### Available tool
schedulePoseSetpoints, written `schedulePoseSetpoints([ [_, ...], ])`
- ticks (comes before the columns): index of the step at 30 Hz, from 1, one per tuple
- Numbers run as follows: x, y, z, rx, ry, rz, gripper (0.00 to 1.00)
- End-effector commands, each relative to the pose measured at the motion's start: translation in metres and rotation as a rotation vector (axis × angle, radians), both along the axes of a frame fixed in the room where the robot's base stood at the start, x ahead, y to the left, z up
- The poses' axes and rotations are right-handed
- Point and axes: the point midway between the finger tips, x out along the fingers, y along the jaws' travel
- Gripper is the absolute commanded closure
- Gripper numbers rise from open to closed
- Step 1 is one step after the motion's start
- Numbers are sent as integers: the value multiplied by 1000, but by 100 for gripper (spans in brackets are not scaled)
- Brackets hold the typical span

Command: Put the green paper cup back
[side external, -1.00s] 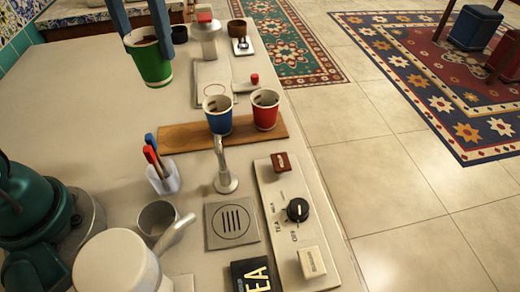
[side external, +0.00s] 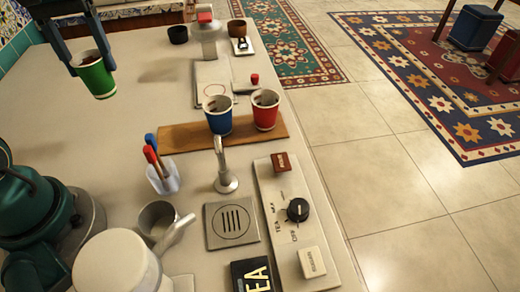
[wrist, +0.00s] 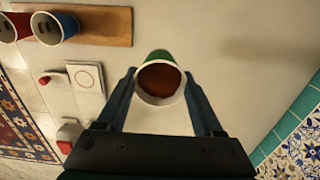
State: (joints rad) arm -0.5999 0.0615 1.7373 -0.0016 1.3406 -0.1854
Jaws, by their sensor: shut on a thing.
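The green paper cup (side external: 97,78) with a white rim is held in the air above the counter at the upper left of the side view. It is slightly tilted and has brown liquid inside, seen in the wrist view (wrist: 161,80). My gripper (side external: 90,62) is shut on it, one finger on each side. The wooden board (side external: 180,138) bears a blue paper cup (side external: 219,121) and a red paper cup (side external: 265,117) at its right part. The board's left part is bare.
A clear holder with markers (side external: 162,178) stands in front of the board. A metal spout (side external: 225,180), drip grate (side external: 231,221) and knob panel (side external: 297,215) are nearby. A teal samovar (side external: 38,215) is at the lower left. The counter's middle left is free.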

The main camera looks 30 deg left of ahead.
Motion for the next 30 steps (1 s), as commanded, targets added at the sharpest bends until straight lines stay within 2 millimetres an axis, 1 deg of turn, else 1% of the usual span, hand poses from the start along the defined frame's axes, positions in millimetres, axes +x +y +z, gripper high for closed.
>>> schedulePoseSetpoints([
  [2,2,-5,-5,-1,3,-4,54],
  [5,10,-18,-15,-2,4,-10,54],
  [12,35,-63,-46,-2,6,-12,54],
  [15,45,-80,-58,-1,6,-10,54],
  [18,53,-92,-66,-1,4,-7,54],
  [23,58,-101,-73,-1,1,-2,54],
  [26,58,-101,-84,-1,5,0,54],
  [30,58,-101,-105,-1,5,0,54],
])
